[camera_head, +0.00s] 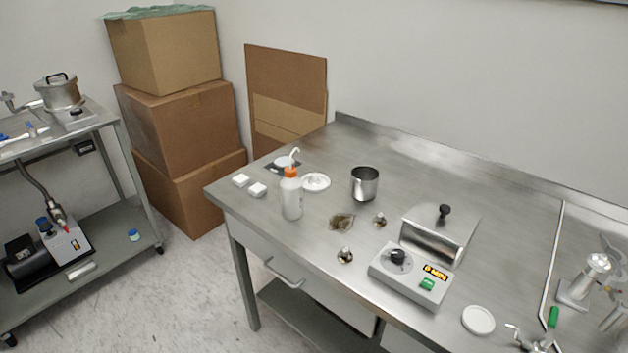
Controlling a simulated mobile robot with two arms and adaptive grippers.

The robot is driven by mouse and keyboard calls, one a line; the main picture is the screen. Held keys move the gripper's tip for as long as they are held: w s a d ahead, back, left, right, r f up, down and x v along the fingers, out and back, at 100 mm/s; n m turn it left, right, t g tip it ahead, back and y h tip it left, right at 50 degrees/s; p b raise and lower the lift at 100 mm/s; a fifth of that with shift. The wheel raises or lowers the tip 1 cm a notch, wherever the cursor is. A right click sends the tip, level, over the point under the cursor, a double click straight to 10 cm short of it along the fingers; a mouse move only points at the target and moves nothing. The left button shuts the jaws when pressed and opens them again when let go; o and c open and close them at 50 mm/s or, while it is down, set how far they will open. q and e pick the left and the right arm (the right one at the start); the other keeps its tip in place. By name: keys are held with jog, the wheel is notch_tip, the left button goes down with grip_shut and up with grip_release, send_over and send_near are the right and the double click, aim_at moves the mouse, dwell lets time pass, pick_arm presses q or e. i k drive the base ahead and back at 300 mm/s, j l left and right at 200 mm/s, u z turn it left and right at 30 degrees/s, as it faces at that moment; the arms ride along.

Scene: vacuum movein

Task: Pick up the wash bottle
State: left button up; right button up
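The wash bottle (291,197) stands upright on the steel table (390,150), near its left front edge. It has a translucent white body, an orange cap and a white bent spout at the top. Nothing is touching it that I can see. Neither of my grippers shows in the head view.
Two white blocks (249,185), a white dish (316,182) and a steel cup (365,183) stand close around the bottle. A control box with a dial (411,274) sits to the right. A cart (110,210) with a pump and stacked cardboard boxes (180,125) are at the left.

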aim_at(292, 190)
jog(key=i+j+z, duration=0.15)
jog(key=j, duration=0.25)
jog(key=i+j+z, duration=0.15)
jog(key=j, duration=0.2)
jog(key=i+j+z, duration=0.15)
jog(key=j, duration=0.3)
jog(key=i+j+z, duration=0.2)
jog(key=j, duration=0.2)
